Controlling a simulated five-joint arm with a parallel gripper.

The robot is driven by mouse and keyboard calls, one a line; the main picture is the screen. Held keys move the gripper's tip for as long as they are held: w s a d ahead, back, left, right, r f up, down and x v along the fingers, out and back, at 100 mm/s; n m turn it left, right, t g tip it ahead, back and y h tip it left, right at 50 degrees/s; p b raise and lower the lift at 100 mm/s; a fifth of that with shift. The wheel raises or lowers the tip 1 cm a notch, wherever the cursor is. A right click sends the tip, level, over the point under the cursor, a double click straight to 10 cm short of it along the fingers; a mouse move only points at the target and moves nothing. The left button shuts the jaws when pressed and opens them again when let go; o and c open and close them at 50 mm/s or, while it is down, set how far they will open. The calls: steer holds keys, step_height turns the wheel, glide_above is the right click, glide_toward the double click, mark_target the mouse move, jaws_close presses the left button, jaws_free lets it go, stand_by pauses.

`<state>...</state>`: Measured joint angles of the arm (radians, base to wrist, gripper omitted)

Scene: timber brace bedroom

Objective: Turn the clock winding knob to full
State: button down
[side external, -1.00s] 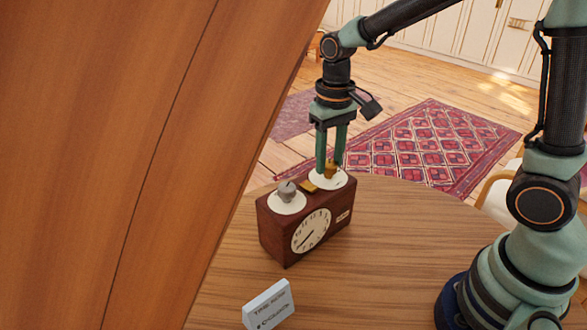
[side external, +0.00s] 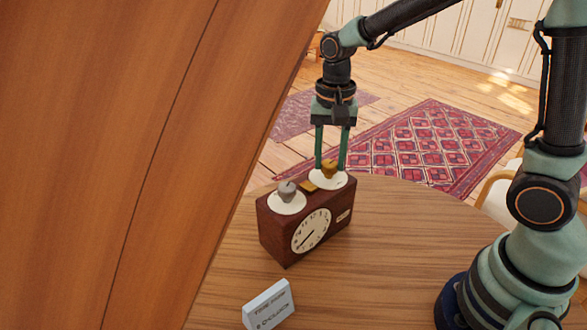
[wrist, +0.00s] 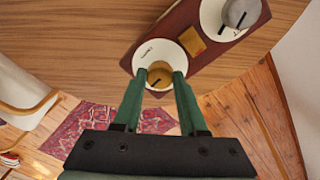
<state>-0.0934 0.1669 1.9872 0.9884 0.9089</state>
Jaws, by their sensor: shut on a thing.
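A dark red-brown wooden clock (side external: 276,235) stands on the round table, its white dial (side external: 311,231) facing the side camera. On its top are two white discs, each with a knob. The brass knob (side external: 328,169) is on the right disc and the grey knob (side external: 287,191) is on the left one. My gripper (side external: 331,167) points straight down from above, its two green fingers shut on the brass knob. In the wrist view the brass knob (wrist: 159,76) sits between the fingertips, with a dark pointer mark on it. The grey knob (wrist: 240,13) is apart from my gripper.
A small brass plate (side external: 308,186) lies between the discs. A white sign (side external: 269,304) stands at the table's front. A large slanted timber brace (side external: 120,150) fills the left of the side view. The table (side external: 400,235) is clear right of the clock.

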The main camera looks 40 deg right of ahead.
steer(key=shift+w+r, duration=0.1)
stand_by(0.4)
steer(key=shift+c, duration=2.2)
jaws_free()
step_height(320, 180, up, 12)
steer(key=n+t, duration=0.6)
steer(key=n, duration=0.3)
glide_toward(332, 164)
steer(key=s+d+r, duration=0.2)
steer(key=s+d, duration=0.1)
steer(key=shift+d+r, duration=0.15)
